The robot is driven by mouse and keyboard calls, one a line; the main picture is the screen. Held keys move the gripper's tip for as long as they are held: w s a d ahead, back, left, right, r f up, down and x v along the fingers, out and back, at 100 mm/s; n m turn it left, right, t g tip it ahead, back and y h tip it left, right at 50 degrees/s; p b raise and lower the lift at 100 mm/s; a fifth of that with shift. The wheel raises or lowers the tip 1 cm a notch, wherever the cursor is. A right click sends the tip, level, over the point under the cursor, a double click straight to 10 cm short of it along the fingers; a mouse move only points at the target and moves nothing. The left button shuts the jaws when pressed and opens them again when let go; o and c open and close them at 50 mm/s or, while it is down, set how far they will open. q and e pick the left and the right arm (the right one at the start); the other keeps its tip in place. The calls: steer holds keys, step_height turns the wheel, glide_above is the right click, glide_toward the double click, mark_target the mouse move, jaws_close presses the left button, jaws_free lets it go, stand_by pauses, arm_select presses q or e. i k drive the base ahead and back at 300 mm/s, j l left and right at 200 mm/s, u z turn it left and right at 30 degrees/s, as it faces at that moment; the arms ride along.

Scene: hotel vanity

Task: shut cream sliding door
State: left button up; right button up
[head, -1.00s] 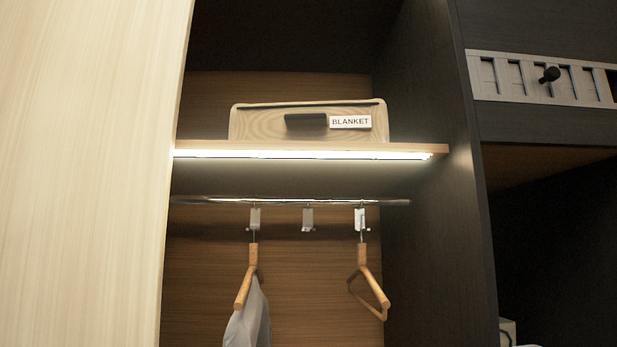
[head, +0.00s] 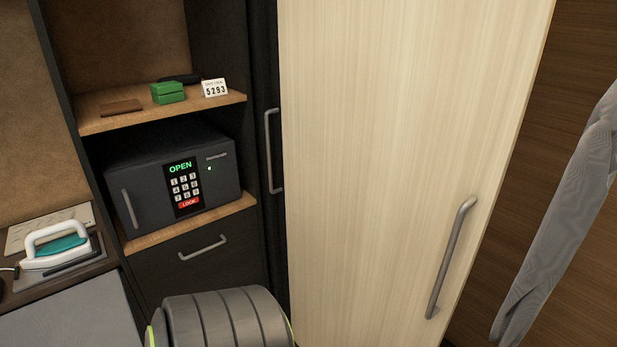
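The cream sliding door (head: 390,170) is a tall pale wood-grain panel in the middle of the head view. A grey vertical bar handle (head: 449,260) is near its right edge. To the right of that edge the wardrobe is open, showing a brown wood back wall (head: 545,130) and a hanging grey garment (head: 565,235). Neither gripper shows in the head view. A dark ribbed rounded part, seemingly of my own arm, is at the bottom, left of the door.
Left of the door is a dark panel with its own handle (head: 271,150). Further left, a safe (head: 150,175) reading OPEN sits below a shelf with a green box (head: 168,92) and a number card (head: 215,88). An iron (head: 58,246) stands at the far left.

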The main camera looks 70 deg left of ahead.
mark_target(402, 120)
steer(key=u, duration=1.7)
steer(key=i+j, duration=0.1)
steer(key=i+j+u, duration=0.1)
steer(key=i+u, duration=0.15)
steer(key=u, duration=0.2)
steer(key=i+u, duration=0.25)
steer(key=u, duration=0.2)
